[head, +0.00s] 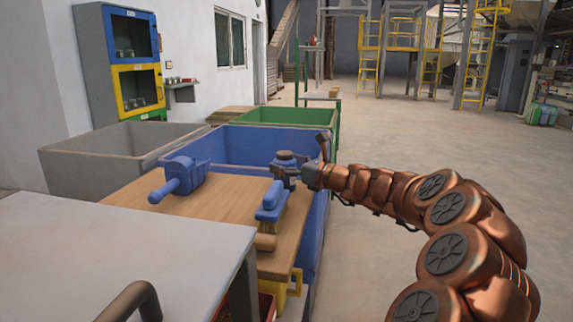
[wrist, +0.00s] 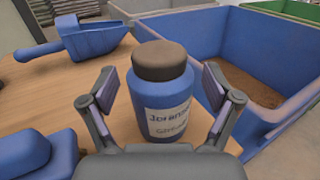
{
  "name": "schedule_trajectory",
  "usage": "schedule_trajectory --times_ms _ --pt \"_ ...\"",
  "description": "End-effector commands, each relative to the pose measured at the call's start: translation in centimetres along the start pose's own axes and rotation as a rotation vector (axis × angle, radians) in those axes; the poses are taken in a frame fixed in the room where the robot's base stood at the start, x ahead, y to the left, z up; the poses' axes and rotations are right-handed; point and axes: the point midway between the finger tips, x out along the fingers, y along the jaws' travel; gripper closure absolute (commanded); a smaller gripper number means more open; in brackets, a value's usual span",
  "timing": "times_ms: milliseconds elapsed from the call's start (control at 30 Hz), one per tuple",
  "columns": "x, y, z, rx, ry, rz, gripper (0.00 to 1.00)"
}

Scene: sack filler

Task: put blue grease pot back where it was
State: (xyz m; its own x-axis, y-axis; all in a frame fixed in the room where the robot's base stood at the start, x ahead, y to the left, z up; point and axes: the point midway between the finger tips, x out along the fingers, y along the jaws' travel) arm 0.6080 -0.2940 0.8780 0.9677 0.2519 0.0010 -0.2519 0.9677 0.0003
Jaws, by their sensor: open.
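The blue grease pot (wrist: 160,85) has a brown lid and a white label. It stands upright on the wooden board (head: 222,197), near the board's far right side. In the head view the pot (head: 286,158) is partly hidden by my gripper (head: 290,172). In the wrist view my gripper (wrist: 160,107) is open, with one finger on each side of the pot.
A blue scoop (head: 181,177) and a blue-handled brush (head: 271,204) lie on the board. A blue bin (head: 250,146), a grey bin (head: 120,152) and a green bin (head: 295,115) stand behind. A grey table (head: 110,245) is at front left.

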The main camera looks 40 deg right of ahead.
Motion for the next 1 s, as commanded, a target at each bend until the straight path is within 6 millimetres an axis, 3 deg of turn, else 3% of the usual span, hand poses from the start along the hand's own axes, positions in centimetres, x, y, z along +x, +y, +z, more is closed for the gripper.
schedule_trajectory --times_ms 367,1000 --pt "-0.5 -0.1 0.4 0.0 0.0 -0.001 0.11" --pt "-10.0 -0.1 0.4 0.001 -0.001 -0.003 0.11"
